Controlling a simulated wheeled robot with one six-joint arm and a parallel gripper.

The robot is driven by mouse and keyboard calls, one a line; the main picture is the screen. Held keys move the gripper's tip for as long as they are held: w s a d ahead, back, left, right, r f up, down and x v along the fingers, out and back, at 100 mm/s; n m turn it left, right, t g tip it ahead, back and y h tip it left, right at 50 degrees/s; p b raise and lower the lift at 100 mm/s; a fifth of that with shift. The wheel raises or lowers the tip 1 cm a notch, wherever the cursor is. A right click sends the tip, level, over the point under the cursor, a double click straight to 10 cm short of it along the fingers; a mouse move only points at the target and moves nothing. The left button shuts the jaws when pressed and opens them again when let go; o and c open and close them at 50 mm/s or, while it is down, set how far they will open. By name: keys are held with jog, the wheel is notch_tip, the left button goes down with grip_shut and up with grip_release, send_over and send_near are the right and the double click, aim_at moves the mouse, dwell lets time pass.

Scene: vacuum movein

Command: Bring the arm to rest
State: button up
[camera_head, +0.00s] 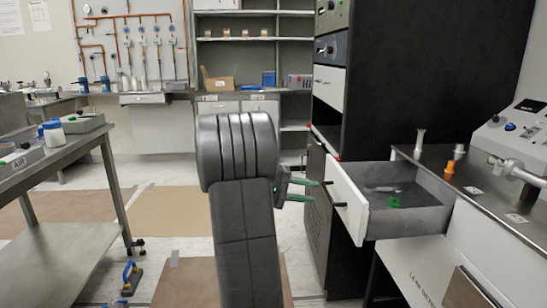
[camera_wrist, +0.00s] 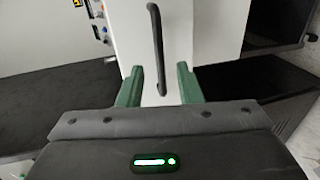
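My gripper (camera_head: 315,191) has two green fingers and stands just left of the pulled-out drawer's white front (camera_head: 347,192) in the head view. In the wrist view my gripper (camera_wrist: 160,72) is open, with its fingers apart. The drawer's dark bar handle (camera_wrist: 152,30) shows ahead, its lower end in line with the gap between the fingers. The fingers do not close on it. In the head view a small gap seems to lie between the fingertips and the handle (camera_head: 341,205). My arm's dark links hide part of the gripper.
The open grey drawer (camera_head: 425,221) holds a small green piece (camera_head: 394,201) and a light object. A tall black cabinet (camera_head: 420,75) stands behind. A bench with an instrument (camera_head: 515,135) is at right, a steel table (camera_head: 50,175) at left. Brown mats lie on the floor.

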jog(key=b+x, duration=0.1)
jog(key=x, duration=0.4)
dwell(0.3)
